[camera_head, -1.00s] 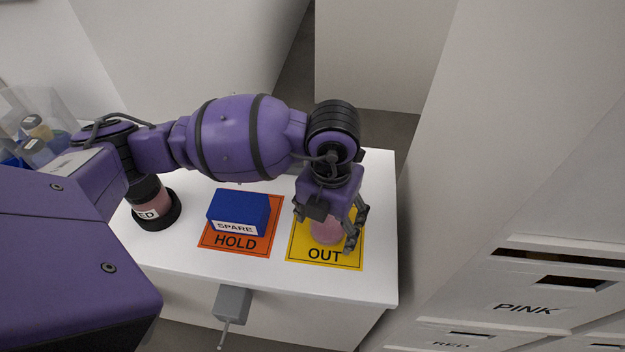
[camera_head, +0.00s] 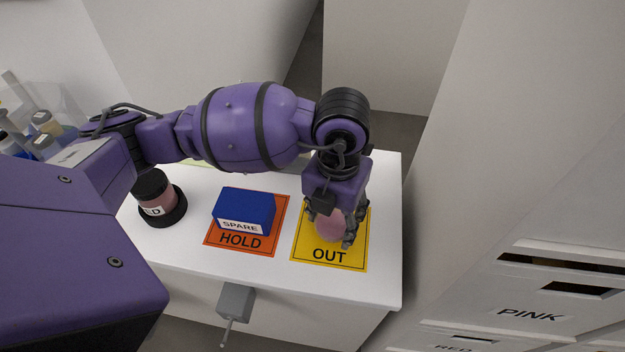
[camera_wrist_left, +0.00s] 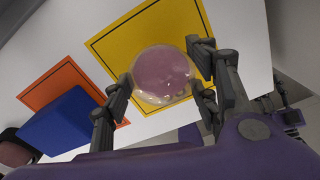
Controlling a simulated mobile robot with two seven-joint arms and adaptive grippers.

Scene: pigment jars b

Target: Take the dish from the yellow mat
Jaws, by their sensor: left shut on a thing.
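The dish (camera_head: 330,226) is a round pinkish thing over the yellow mat (camera_head: 345,257), which is lettered OUT. My left gripper (camera_head: 336,226) comes down from above and is shut on the dish. In the left wrist view the dish (camera_wrist_left: 161,76) looks round and glossy, with fingers on both sides of it and the yellow mat (camera_wrist_left: 115,40) behind. I cannot tell whether the dish still touches the mat. The gripper hides part of the dish in the head view.
A blue box (camera_head: 245,208) labelled SPARE sits on the orange HOLD mat (camera_head: 216,237). A dark-lidded jar with pink contents (camera_head: 158,202) stands at the left of the white table (camera_head: 290,282). Clear containers (camera_head: 45,125) stand far left.

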